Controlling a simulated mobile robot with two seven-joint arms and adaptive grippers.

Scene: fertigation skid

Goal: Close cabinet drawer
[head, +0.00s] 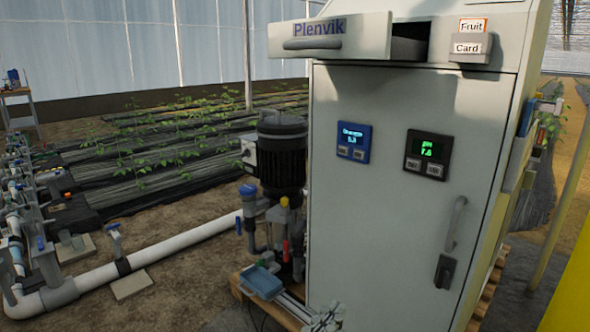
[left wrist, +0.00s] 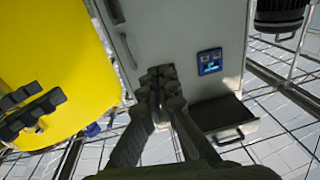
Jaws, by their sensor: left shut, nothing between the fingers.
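The cabinet drawer (head: 330,38), with "Plenvik" on its front, stands pulled out at the top left of the grey cabinet (head: 400,130). A dark opening shows beside its front. Its bar handle (head: 312,44) is on the front face. In the left wrist view the drawer (left wrist: 222,118) is at the lower right, open, with its handle below. Dark fingers, apparently my right gripper (left wrist: 32,112), show at the left.
The cabinet door has a blue display (head: 354,141), a green-lit display (head: 427,154) and a door handle (head: 450,243). A black motor pump (head: 282,155) and white pipe (head: 180,243) stand left of it. A yellow tank (left wrist: 60,50) is beside the cabinet.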

